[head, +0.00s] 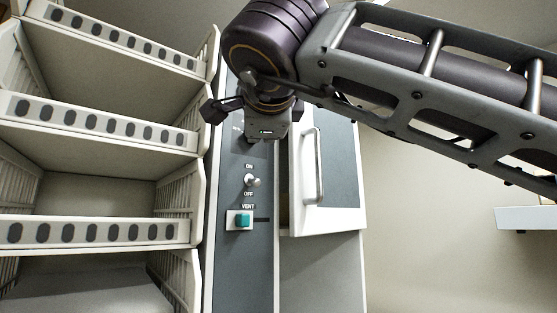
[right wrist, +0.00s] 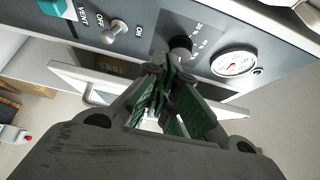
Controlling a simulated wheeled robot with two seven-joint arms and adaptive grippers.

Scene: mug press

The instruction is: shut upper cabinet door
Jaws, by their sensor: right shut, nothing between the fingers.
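The upper cabinet door (head: 340,180) is a grey panel in a white frame with a pale bar handle (head: 318,165), right of the control panel. It looks ajar, standing out from the cabinet (head: 320,270). In the right wrist view the door's white frame (right wrist: 215,103) and handle (right wrist: 90,93) show behind the fingers, with a dark gap beside the frame. My right gripper (head: 266,125) is in front of the control panel, over the door's upper left. In the right wrist view its fingers (right wrist: 165,75) are shut and empty. I cannot tell whether they touch the door. My left gripper is not in view.
The control panel (head: 238,275) has an ON/OFF switch (head: 252,181) and a teal VENT button (head: 243,221). A knob (right wrist: 181,46) and gauge (right wrist: 233,63) show near the fingers. White racks (head: 100,132) stand at left. A white ledge (head: 525,218) is at right.

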